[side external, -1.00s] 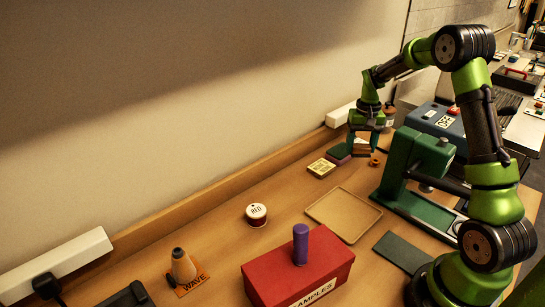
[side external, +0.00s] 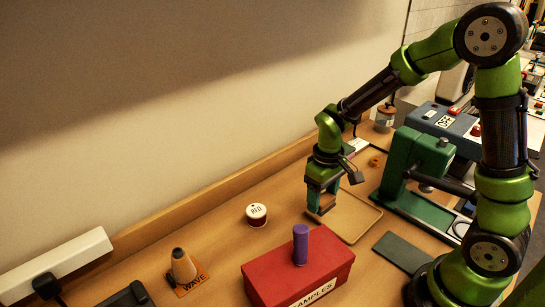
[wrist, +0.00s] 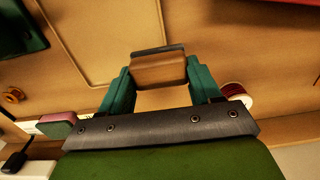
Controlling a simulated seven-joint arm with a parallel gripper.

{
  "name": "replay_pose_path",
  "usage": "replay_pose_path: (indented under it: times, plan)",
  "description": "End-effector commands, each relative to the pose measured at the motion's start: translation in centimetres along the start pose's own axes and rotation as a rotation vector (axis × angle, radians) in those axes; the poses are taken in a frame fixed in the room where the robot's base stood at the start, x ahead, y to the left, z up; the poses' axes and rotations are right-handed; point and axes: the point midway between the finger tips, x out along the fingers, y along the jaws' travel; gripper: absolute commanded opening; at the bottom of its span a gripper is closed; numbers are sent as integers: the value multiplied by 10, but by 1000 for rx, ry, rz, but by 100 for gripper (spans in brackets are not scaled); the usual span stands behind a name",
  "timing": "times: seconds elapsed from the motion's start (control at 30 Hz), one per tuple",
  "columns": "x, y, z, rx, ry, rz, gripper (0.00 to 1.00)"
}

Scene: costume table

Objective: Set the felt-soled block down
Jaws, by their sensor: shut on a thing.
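My gripper (side external: 321,198) is shut on the felt-soled block (side external: 327,204), a small wooden-brown block.
A red samples box (side external: 300,265) with a purple cylinder (side external: 300,245) stands in front. The green press (side external: 405,165) and dark mat (side external: 402,251) are right of the tray. Bare table lies between tin and tray.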

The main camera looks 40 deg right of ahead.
Motion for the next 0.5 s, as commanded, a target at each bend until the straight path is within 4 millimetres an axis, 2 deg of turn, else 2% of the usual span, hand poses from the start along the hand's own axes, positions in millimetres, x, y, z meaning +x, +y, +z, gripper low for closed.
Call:
replay_pose_path:
  times: [0.3, 0.5]
  plan:
    - [8, 1, -82, -4, 6, 1, 33]
    - [12, 1, -126, -3, 6, 1, 33]
